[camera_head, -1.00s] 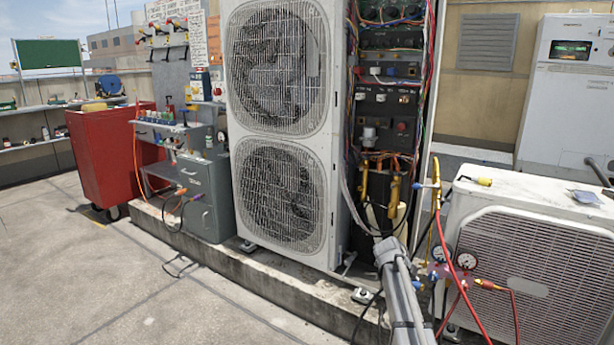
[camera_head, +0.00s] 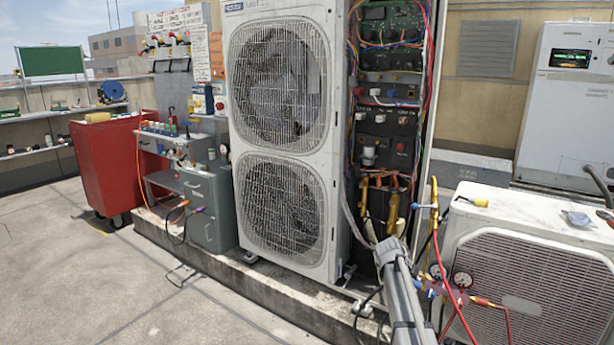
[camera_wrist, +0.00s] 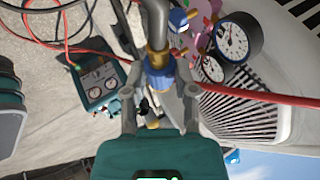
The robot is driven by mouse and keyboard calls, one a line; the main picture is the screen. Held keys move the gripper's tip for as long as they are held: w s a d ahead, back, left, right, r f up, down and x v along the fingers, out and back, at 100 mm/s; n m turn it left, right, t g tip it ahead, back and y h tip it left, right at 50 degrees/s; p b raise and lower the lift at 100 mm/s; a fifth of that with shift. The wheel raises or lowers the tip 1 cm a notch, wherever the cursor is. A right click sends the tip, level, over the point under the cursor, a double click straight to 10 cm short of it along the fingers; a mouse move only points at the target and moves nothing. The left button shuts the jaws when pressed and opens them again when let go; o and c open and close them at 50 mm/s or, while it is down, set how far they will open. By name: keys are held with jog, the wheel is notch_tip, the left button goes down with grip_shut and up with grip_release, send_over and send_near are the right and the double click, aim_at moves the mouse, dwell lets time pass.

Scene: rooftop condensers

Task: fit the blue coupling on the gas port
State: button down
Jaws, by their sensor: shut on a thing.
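The blue coupling (camera_wrist: 160,76) is between the fingers of my gripper (camera_wrist: 160,92) in the wrist view, and the gripper is shut on it. A brass fitting (camera_wrist: 156,56) sits directly above the coupling, at the end of a grey pipe (camera_wrist: 156,22). The coupling and brass fitting look roughly in line; I cannot tell whether they are joined or only touching. The gas port is not clearly distinguishable from this brass fitting. In the head view my arm reaches up from the bottom, and its gripper and the coupling cannot be made out there.
Pressure gauges (camera_wrist: 232,38) and a red hose (camera_wrist: 262,96) are close to the right of the coupling in the wrist view. A white condenser (camera_head: 545,240) stands right of my arm. The tall unit (camera_head: 285,130) with open wiring stands behind.

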notch_tip(320, 180, up, 37)
jog(key=p, duration=3.6)
jog(key=shift+s, duration=0.1)
